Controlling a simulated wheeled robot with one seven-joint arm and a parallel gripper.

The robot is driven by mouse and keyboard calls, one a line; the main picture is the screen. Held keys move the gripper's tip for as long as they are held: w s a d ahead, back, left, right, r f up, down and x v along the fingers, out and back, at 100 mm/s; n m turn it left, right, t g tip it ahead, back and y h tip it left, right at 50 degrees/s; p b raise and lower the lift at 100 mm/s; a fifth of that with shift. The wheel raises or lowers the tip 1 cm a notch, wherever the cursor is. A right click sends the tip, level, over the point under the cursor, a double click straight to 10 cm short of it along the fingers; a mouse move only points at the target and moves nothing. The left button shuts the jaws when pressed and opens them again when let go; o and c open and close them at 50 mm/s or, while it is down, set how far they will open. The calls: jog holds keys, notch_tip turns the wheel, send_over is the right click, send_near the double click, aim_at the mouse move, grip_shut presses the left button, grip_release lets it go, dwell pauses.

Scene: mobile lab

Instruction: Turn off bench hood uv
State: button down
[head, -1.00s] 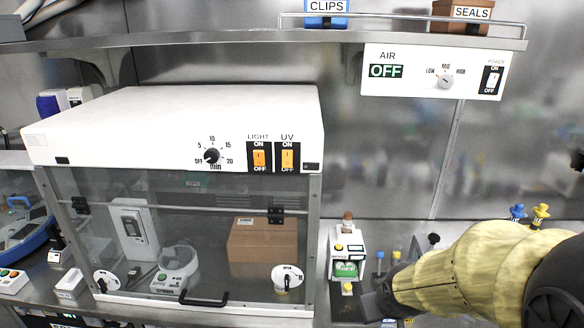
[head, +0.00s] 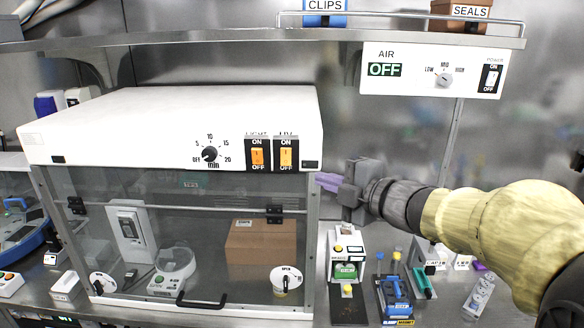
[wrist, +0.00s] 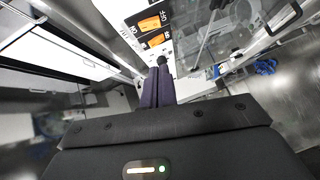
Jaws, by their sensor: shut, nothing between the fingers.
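The bench hood (head: 200,115) is a white box with a clear front. Its UV switch (head: 286,154) is an orange rocker marked ON above and OFF below, at the right of the front panel; it looks lit. My gripper (head: 320,181) is shut and empty, just right of the hood's front corner, below and right of the UV switch. In the wrist view my gripper's purple fingers (wrist: 162,64) lie together; touching the hood cannot be made out.
The orange LIGHT switch (head: 257,155) sits directly left of the UV switch, with a timer knob (head: 210,154) further left. A shelf (head: 250,38) and AIR panel (head: 430,72) hang above. Small devices, including a blue one (head: 394,295), stand on the bench below my arm.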

jog(key=shift+s+a+r, duration=0.1)
jog(key=shift+a, duration=0.1)
jog(key=p, duration=0.5)
send_near(281, 163)
jog(key=x, duration=0.5)
jog(key=shift+s+a+r, duration=0.15)
jog(key=shift+a+r, duration=0.1)
jog(key=shift+w+f, duration=0.2)
jog(key=shift+w, duration=0.3)
